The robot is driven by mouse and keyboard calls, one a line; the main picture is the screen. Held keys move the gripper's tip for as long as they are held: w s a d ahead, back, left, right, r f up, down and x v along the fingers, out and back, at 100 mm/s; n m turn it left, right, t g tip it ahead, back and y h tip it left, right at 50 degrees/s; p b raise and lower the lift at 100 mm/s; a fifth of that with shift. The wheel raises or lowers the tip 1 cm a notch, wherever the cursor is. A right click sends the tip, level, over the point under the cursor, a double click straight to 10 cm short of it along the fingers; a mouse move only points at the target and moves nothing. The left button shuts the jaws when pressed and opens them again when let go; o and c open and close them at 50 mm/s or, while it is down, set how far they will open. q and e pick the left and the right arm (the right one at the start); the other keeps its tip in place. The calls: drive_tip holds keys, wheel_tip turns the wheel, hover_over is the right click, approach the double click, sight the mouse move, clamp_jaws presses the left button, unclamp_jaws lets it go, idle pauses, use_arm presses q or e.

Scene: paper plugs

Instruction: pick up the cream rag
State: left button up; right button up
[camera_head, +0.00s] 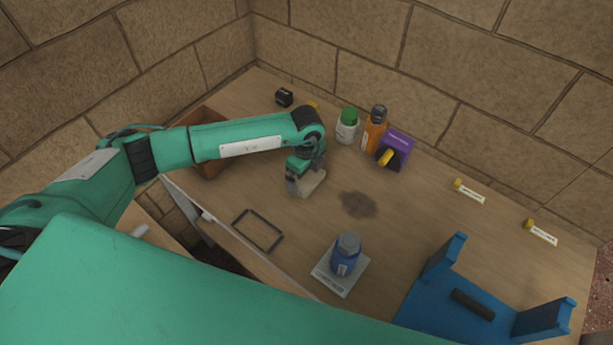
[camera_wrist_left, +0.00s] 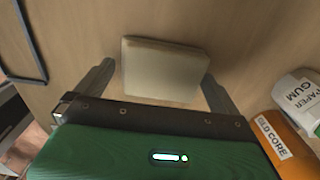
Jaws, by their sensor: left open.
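The cream rag (camera_wrist_left: 163,69) is a folded, pale block on the wooden table, seen in the left wrist view between the two fingers of my left gripper (camera_wrist_left: 155,82). In the head view the rag (camera_head: 314,183) shows just beside and partly under the left gripper (camera_head: 301,186). The left gripper is open, pointing down, with a finger on either side of the rag. I cannot tell whether the fingers touch it. My right gripper is not in view.
A dark stain (camera_head: 358,204) marks the table right of the rag. A white jar (camera_head: 347,130), an orange bottle (camera_head: 374,132) and a purple box (camera_head: 396,146) stand behind. A blue bottle (camera_head: 345,257) stands in front, near a blue stand (camera_head: 440,300) and a black frame (camera_head: 258,230).

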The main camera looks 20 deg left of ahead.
sight(307, 176)
use_arm(q)
drive_tip(key=c, duration=0.7)
drive_tip(key=shift+r, duration=0.1)
wheel_tip(307, 176, up, 20)
drive_tip(key=b, duration=0.4)
